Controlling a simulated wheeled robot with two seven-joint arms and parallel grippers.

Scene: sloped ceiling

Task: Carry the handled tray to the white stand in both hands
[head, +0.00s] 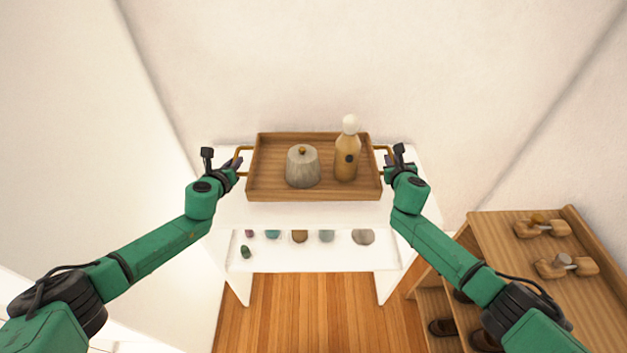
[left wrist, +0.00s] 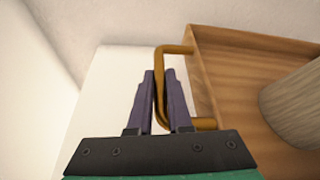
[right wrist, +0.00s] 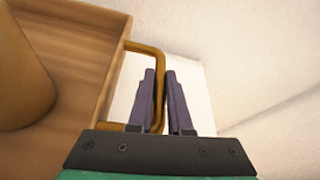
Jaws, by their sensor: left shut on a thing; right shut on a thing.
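The wooden handled tray (head: 270,194) is level over the top of the white stand (head: 290,216) against the back wall; I cannot tell whether it touches the top. A grey lidded pot (head: 303,168) and a tan bottle with a white top (head: 347,155) stand upright in it. My left gripper (head: 236,163) is shut on the left brass handle, which shows between its fingers in the left wrist view (left wrist: 160,95). My right gripper (head: 391,160) is shut on the right brass handle, seen between its fingers in the right wrist view (right wrist: 160,90).
The stand's lower shelf (head: 290,258) holds several small round objects. A wooden shelf unit (head: 520,275) at the right has two wooden items on top and dark shoes below. Walls rise close behind and to the left. Wooden floor (head: 310,310) shows in front.

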